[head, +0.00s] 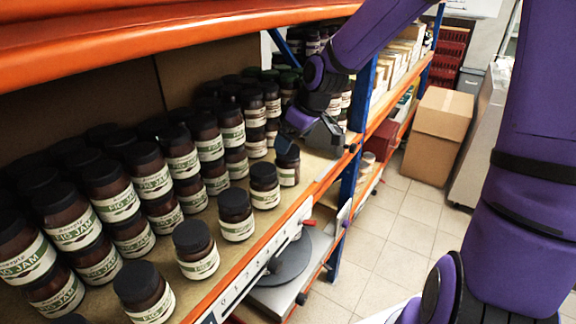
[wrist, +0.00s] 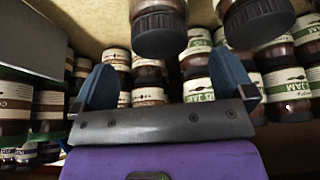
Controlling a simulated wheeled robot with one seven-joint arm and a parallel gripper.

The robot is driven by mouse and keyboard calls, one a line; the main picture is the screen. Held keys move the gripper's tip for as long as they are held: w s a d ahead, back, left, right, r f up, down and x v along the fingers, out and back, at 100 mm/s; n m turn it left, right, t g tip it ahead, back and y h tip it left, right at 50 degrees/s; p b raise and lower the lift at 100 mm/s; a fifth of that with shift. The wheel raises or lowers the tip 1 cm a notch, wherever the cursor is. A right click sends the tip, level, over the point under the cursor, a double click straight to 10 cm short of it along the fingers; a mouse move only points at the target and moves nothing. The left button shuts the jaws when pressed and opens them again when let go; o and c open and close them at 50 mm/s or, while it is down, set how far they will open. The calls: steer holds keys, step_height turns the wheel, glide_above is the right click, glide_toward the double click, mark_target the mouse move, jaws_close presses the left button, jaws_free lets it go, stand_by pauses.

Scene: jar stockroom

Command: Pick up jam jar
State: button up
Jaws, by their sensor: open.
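Many brown fig jam jars with dark lids and cream-green labels stand on the shelf in the head view. One jar (head: 288,172) stands just below my gripper (head: 302,128), at the far end of the front row. My gripper is at the shelf's front edge, its blue fingers spread with nothing seen held. In the wrist view my gripper (wrist: 165,85) also shows its two fingers apart. Two nearer jars show at the top, one with its ribbed dark lid (wrist: 160,27) and another (wrist: 258,18) to its right. Which jar the task means cannot be told.
Stacked jars (head: 115,203) fill the back of the shelf; single jars (head: 196,250) stand along the front. An orange upper beam (head: 180,32) overhangs the jars. A blue upright (head: 358,120) stands right of my gripper. The tiled aisle (head: 385,250) has clear floor.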

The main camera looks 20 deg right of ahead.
mark_target(288, 165)
steer(key=shift+x, duration=2.6)
steer(key=shift+s, duration=0.1)
steer(key=shift+c, duration=0.5)
steer(key=c, duration=1.5)
steer(key=shift+o, duration=0.2)
steer(key=shift+r, duration=0.1)
